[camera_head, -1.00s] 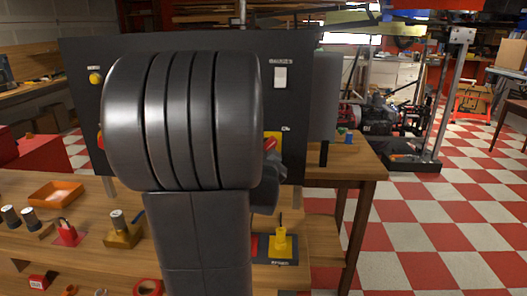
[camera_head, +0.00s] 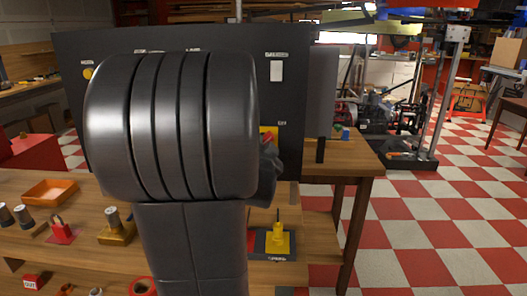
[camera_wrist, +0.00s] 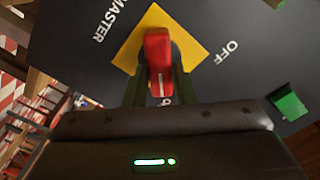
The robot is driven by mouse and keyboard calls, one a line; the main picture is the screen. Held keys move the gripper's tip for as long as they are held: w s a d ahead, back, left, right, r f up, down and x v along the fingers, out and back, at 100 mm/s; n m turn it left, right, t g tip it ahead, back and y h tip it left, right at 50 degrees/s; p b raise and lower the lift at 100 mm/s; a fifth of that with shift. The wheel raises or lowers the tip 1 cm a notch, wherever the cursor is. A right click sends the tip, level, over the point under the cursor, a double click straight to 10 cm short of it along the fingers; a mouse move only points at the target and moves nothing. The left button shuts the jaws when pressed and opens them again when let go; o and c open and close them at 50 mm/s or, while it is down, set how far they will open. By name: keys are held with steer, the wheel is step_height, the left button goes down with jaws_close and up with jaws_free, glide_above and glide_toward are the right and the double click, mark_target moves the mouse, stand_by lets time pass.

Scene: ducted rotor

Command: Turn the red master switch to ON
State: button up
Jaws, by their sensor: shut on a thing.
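The red master switch handle (camera_wrist: 158,62) stands on a yellow diamond plate (camera_wrist: 195,45) on a dark panel in the wrist view. My gripper (camera_wrist: 158,88) has a finger on each side of the handle and is shut on it. The handle runs nearly straight up and down in that view. A MASTER label (camera_wrist: 112,20) is at upper left and an OFF label (camera_wrist: 227,51) at right; another label below the handle is mostly hidden.
The dark panel (camera_head: 292,105) stands on a wooden bench. A green block (camera_wrist: 290,104) sits on the panel. A yellow part (camera_head: 278,238), an orange tray (camera_head: 50,192) and small parts lie on the bench. The checkered floor at right is open.

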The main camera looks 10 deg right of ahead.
steer(key=o, duration=1)
steer(key=shift+s, duration=0.15)
steer(key=v, duration=1.3)
steer(key=shift+s+a+p, duration=0.15)
steer(key=shift+s+p, duration=0.15)
steer(key=shift+p, duration=0.05)
steer(key=shift+w, duration=0.15)
steer(key=x, duration=1.3)
steer(key=shift+w, duration=0.3)
